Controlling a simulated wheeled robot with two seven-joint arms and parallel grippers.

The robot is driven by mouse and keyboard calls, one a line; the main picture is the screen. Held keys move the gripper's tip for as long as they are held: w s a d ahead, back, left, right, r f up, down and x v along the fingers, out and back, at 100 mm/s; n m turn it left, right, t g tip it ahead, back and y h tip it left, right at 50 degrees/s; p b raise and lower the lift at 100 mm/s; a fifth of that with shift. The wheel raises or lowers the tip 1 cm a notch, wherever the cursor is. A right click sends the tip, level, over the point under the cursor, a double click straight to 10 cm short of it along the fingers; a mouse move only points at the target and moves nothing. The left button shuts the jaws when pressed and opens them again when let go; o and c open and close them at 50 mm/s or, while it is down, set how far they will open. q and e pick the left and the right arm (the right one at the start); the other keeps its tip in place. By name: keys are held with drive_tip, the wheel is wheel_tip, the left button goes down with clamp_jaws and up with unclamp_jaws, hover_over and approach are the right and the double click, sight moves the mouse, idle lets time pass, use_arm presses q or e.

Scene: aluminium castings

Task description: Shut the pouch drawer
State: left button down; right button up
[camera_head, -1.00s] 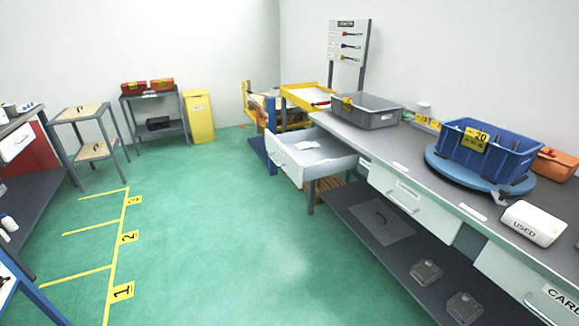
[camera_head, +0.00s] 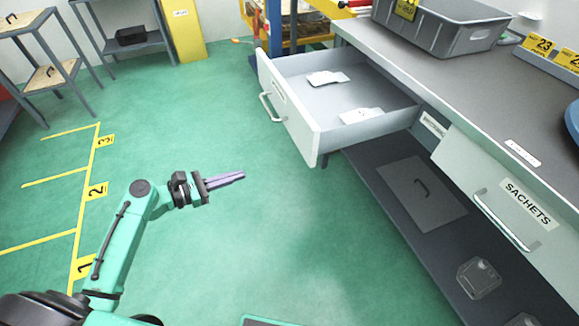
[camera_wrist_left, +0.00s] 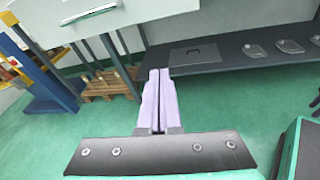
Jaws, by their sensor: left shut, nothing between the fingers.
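The open drawer (camera_head: 291,122) sticks out from the left end of the long bench, with a pale front and a bar handle (camera_head: 269,107). Two white pouches (camera_head: 328,78) lie inside it, apart from each other. My left gripper (camera_head: 242,175) is shut and empty over the green floor, to the left of the drawer and apart from it. In the left wrist view the purple fingers (camera_wrist_left: 154,100) lie together, and the drawer front (camera_wrist_left: 70,20) with its handle shows at the upper left. My right gripper is not in view.
A shut drawer (camera_head: 505,215) labelled SACHETS sits further along the bench. A grey bin (camera_head: 440,38) stands on the bench top. A dark lower shelf (camera_head: 390,215) runs below. The floor before the open drawer is clear.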

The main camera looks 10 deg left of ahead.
sight(307, 147)
use_arm(q)
drive_tip(key=s+d+r+g+h, duration=0.1)
drive_tip(key=s+d+r+h, duration=0.15)
drive_tip(key=d+r, duration=0.4)
drive_tip(key=shift+h, duration=0.45)
drive_tip(key=x, duration=0.4)
drive_tip(key=w+r+x, duration=0.1)
drive_tip(key=x, duration=0.3)
drive_tip(key=a+x, duration=0.1)
drive_tip(key=x, duration=0.2)
drive_tip(key=shift+w+d+r, duration=0.15)
drive_tip(key=shift+w+d, duration=0.25)
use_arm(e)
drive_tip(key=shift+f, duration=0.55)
